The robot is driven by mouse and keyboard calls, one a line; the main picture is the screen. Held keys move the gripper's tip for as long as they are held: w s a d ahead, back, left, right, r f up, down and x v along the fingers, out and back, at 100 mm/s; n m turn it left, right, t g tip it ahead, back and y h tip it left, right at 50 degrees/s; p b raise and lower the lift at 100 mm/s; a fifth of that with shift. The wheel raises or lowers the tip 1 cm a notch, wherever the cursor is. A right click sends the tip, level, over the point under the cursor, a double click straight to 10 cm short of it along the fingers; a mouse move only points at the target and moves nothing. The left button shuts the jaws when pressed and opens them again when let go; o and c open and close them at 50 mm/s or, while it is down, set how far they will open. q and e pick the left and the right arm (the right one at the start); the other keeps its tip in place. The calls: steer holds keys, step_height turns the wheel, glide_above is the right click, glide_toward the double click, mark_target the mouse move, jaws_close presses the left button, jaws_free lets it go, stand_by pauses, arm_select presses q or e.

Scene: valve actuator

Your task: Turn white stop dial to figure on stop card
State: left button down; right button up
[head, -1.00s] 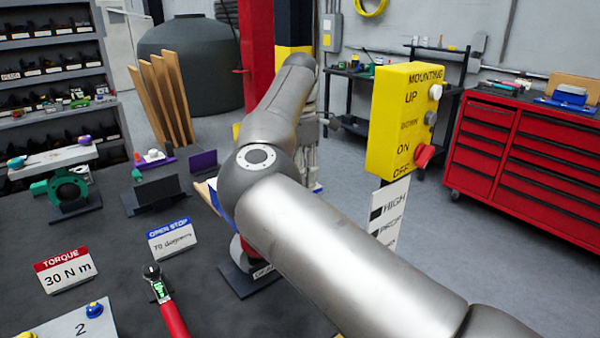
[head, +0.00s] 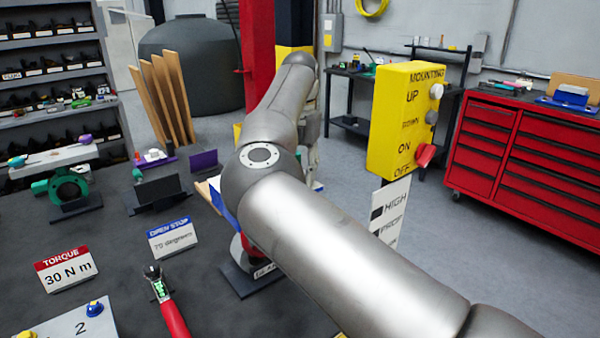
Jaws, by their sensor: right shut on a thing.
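The stop card (head: 172,237) stands on the dark bench left of my right arm; it has a blue "OPEN STOP" header and reads 70 degrees. The white stop dial is not visible; my right arm covers the middle of the bench. Part of a red and grey device on a dark base plate (head: 250,282) shows below the arm. My right gripper (head: 311,150) shows only as a sliver behind my forearm. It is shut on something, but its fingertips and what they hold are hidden. My left gripper is out of view.
A green ring-shaped part (head: 66,186) stands farther back. A yellow control box (head: 404,120) with a red knob rises right of my arm.

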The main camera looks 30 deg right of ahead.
steer(key=shift+n, duration=0.6)
steer(key=o, duration=1)
steer(key=shift+d, duration=0.1)
step_height(320, 180, up, 6)
steer(key=shift+r, duration=0.15)
steer(key=shift+d+r, duration=0.1)
steer(key=shift+r, duration=0.75)
